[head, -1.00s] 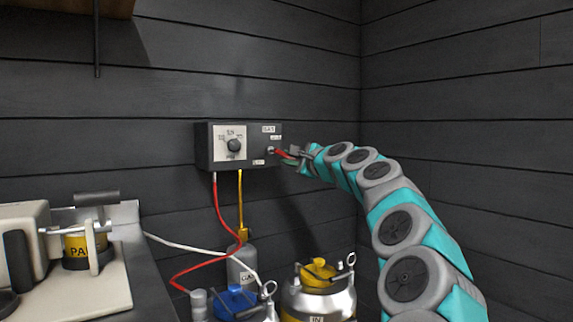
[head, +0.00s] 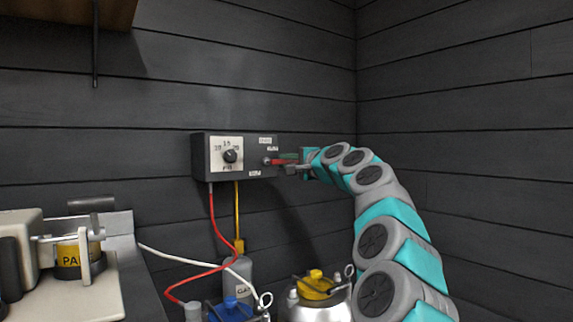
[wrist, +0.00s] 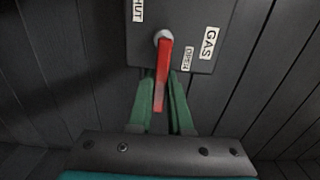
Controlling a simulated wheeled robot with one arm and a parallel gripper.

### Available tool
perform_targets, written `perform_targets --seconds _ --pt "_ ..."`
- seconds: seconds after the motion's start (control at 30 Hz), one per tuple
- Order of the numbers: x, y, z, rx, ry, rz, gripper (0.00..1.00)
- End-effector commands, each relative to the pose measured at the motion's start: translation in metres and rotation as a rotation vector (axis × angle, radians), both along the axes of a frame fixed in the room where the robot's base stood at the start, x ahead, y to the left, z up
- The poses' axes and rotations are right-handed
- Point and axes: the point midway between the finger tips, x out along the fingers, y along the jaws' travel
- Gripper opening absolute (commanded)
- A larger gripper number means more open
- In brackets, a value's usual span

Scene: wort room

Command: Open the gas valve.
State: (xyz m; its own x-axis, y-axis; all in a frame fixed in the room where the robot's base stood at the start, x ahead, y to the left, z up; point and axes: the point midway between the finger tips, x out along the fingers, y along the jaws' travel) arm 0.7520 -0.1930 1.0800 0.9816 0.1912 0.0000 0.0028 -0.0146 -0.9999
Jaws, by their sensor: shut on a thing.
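The gas valve is a red lever (head: 281,161) on a pale round pivot, on the right part of a dark control box (head: 243,172). The lever points right and lies about level, just below the OPEN label (head: 272,149). In the wrist view the red lever (wrist: 162,80) runs from its pivot toward me, with the OPEN label (wrist: 187,58) beside it. My gripper (head: 288,160) comes in from the right and is shut on the lever. Its green fingers (wrist: 162,90) lie on both sides of the lever. Part of the lever is hidden between them in the head view.
A dial (head: 230,156) sits on the box's left part. Metal kegs (head: 320,303) stand below. A counter (head: 70,290) is at left. Dark plank walls meet behind my arm.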

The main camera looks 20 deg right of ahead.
Motion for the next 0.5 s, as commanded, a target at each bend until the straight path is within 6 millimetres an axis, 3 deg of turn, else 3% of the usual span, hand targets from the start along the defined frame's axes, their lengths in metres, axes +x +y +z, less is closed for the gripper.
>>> perform_targets --seconds 0.27,0.3,0.5 --pt "0.0002 0.0009 -0.0003 -0.002 0.001 0.001 0.00" --pt "0.0002 0.0009 -0.0003 -0.002 0.001 0.001 0.18" --pt "0.0001 0.0005 0.0000 -0.001 0.000 0.001 0.41"
